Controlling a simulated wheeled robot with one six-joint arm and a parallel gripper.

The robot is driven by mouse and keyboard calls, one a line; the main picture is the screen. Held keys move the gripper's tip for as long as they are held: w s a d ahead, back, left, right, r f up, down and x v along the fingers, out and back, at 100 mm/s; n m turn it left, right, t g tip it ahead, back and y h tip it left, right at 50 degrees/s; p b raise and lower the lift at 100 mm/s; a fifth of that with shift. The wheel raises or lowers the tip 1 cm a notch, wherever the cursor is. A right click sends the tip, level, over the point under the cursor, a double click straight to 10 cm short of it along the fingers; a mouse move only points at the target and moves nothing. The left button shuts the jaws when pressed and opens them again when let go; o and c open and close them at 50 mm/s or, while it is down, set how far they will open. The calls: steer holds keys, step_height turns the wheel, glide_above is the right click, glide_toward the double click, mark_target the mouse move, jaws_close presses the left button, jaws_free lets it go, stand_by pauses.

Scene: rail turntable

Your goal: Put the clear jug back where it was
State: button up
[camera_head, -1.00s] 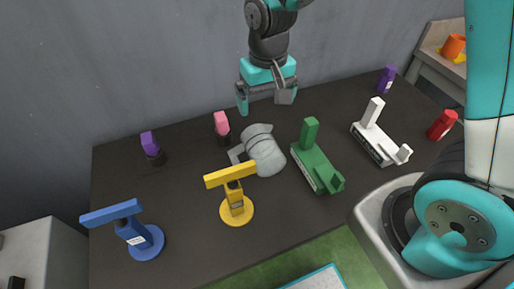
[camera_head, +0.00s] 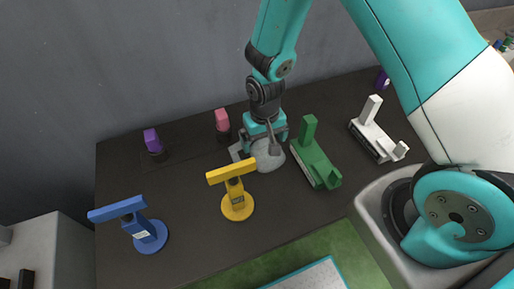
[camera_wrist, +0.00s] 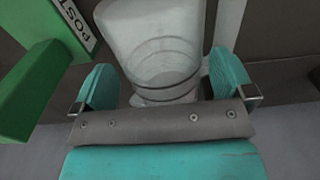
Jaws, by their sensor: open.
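The clear jug (camera_head: 269,160) lies on its side on the dark table, between the yellow stand and the green block. It looks pale grey and see-through, and it also shows in the wrist view (camera_wrist: 160,45). My gripper (camera_head: 264,146) is down over the jug, and its arm covers part of it. In the wrist view my gripper (camera_wrist: 162,85) is open, with one teal finger on each side of the jug's body. I cannot tell whether the fingers touch it.
A yellow T-shaped stand (camera_head: 236,200) is close in front of the jug. A green block (camera_head: 315,163) is close on its right. A blue stand (camera_head: 142,228), a pink-topped piece (camera_head: 222,122), a purple-topped piece (camera_head: 152,142) and a white block (camera_head: 376,135) stand farther off.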

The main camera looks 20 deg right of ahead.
steer(key=shift+f, duration=1.45)
steer(key=shift+c, duration=0.5)
steer(key=c, duration=0.7)
steer(key=shift+o, duration=0.2)
